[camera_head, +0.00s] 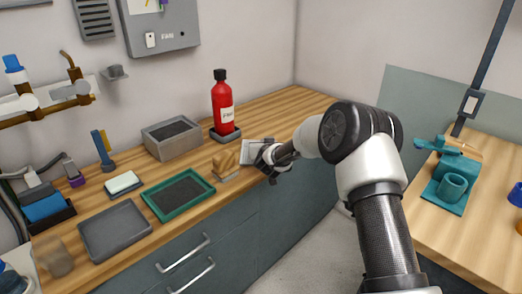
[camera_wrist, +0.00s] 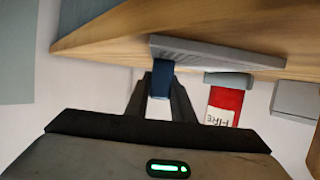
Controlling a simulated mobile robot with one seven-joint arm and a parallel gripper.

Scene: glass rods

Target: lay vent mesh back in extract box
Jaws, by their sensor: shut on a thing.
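My gripper (camera_head: 270,164) is over the front edge of the wooden counter, right of a tan block. In the wrist view its fingers (camera_wrist: 160,84) are shut on a blue tab (camera_wrist: 161,76). The tab appears joined to a flat grey plate (camera_wrist: 222,54), which I take for the vent mesh; it also shows as a pale plate (camera_head: 251,148) beside the gripper in the head view. The fingers hide part of the tab. A grey box (camera_head: 180,150) with a dark recessed top, likely the extract box, stands against the wall, left of the gripper and apart from it.
A red extinguisher (camera_head: 222,104) stands in a dark base between box and gripper. A tan block (camera_head: 226,161), green-rimmed tray (camera_head: 203,184), grey tray (camera_head: 115,248) and white-topped block (camera_head: 122,184) lie leftward. Counter right of the extinguisher is clear.

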